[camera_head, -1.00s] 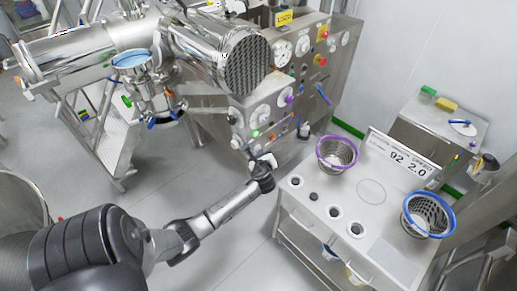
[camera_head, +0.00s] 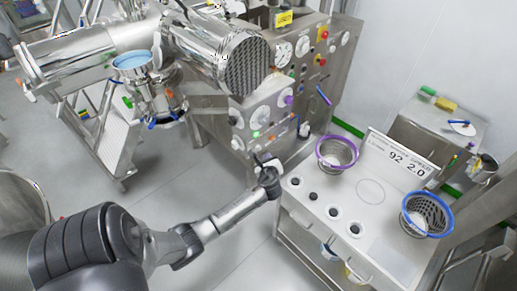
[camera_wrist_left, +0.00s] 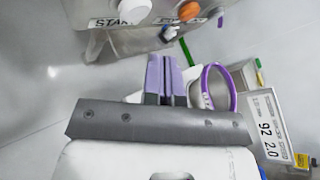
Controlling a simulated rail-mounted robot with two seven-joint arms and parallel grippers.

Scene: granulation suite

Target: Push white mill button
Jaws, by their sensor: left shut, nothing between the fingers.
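The mill's control panel is on the steel machine in the upper middle of the head view. A white round button (camera_wrist_left: 135,9) shows above a START label in the left wrist view, cut by the top edge. A white knob or button (camera_head: 238,144) sits low on the panel's left side in the head view; I cannot tell whether it is the same one. My left gripper (camera_head: 262,160) is shut and empty, in front of the panel's lower part. Its purple fingertips (camera_wrist_left: 167,78) point toward the panel, apart from the START button. My right gripper is not in view.
A steel table with a purple-rimmed basket (camera_head: 337,153), a blue-rimmed basket (camera_head: 428,214) and a display sign (camera_head: 401,158) stands right of the gripper. An orange button (camera_wrist_left: 208,10) is right of the white one. Open floor lies below my left arm.

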